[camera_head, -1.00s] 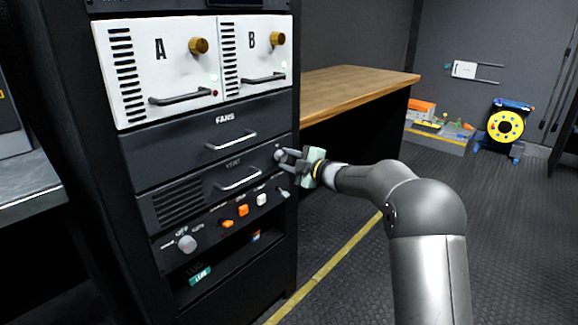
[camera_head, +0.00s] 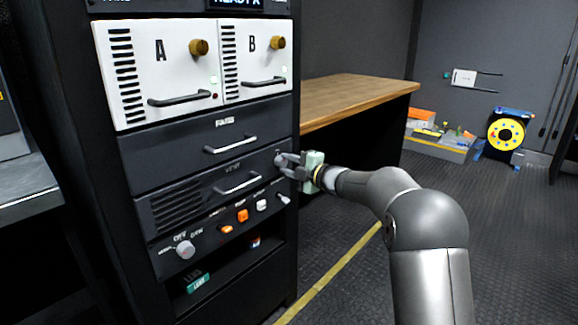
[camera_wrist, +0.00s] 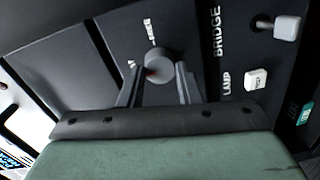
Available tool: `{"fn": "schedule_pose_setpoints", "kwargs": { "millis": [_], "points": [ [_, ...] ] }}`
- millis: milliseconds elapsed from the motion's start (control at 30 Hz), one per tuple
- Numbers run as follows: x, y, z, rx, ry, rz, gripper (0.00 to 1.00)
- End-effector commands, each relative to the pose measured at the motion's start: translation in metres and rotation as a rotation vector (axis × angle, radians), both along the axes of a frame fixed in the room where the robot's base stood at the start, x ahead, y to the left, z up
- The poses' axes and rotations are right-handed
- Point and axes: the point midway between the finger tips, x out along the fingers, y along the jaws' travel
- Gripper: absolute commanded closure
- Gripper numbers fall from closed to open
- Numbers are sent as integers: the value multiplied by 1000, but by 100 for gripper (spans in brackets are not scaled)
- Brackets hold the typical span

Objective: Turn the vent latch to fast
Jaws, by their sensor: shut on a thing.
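The vent latch is a round grey knob (camera_wrist: 158,64) at the right end of the dark VENT panel (camera_head: 190,192). In the wrist view it has a small reddish mark on its lower left edge, and small white lettering stands around it, too blurred to read fully. My gripper (camera_head: 280,159) comes in from the right, in front of that end of the panel. In the wrist view my gripper (camera_wrist: 158,80) has one finger on each side of the knob and is shut on it. The fingers hide part of the latch in the head view.
Above are the FANS drawer (camera_head: 210,140) and white modules A (camera_head: 160,70) and B (camera_head: 255,60). Below is a control strip with a knob (camera_head: 185,249), orange buttons (camera_head: 242,215) and a toggle (camera_head: 284,198). A wooden desk (camera_head: 350,90) stands behind my arm.

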Motion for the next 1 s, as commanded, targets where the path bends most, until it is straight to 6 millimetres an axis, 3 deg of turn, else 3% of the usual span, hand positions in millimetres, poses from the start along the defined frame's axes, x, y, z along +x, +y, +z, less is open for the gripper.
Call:
{"fn": "schedule_pose_setpoints", "kwargs": {
  "millis": [33, 100, 467, 667, 1000],
  "points": [
    [0, 0, 0, -1, -2, 0, 61],
    [0, 0, 0, -1, -1, 0, 47],
    [-3, -5, 1, 0, 1, -1, 47],
    [-23, -32, 5, 0, 2, -4, 47],
    [-74, -99, 9, 1, 0, -4, 47]
  ]
}}
